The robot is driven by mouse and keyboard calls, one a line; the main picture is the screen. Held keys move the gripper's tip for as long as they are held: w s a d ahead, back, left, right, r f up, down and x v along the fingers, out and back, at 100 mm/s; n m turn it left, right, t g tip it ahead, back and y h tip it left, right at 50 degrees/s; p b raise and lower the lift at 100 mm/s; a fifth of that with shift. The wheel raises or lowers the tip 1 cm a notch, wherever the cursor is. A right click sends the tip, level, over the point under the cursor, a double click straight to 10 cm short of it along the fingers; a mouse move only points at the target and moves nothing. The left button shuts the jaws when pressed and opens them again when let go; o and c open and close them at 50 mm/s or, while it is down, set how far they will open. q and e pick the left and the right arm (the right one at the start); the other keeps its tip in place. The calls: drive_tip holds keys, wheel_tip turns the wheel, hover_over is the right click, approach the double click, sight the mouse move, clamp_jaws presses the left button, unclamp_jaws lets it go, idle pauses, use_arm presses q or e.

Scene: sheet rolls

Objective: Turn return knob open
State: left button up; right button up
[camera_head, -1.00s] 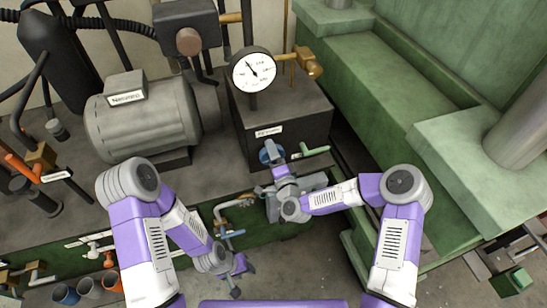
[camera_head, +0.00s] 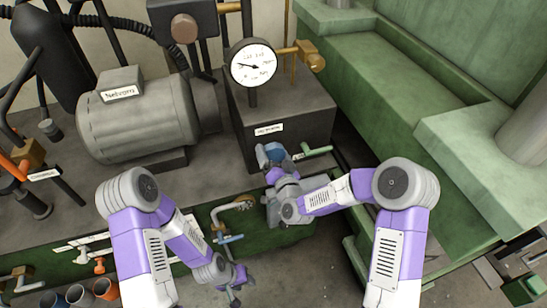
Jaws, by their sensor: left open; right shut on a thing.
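A round blue knob (camera_head: 271,153) sits at the front foot of the dark block, partly hidden by my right gripper (camera_head: 273,163). I take it as the return knob, though no label on it is legible. My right gripper reaches up to it from below and is shut on it. A green lever handle (camera_head: 316,151) sticks out to the right beside it. My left gripper (camera_head: 235,292) is open and empty, low over the floor and apart from everything.
A pressure gauge (camera_head: 253,65) stands on the dark block (camera_head: 300,122). A grey motor (camera_head: 138,122) is at left. Green machinery (camera_head: 405,100) fills the right. Orange and blue cups are at lower left.

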drive_tip(key=shift+n, duration=0.3)
drive_tip(key=o, duration=0.7)
drive_tip(key=v, duration=0.7)
drive_tip(key=shift+s+d+r, duration=0.1)
drive_tip(key=shift+s, duration=0.15)
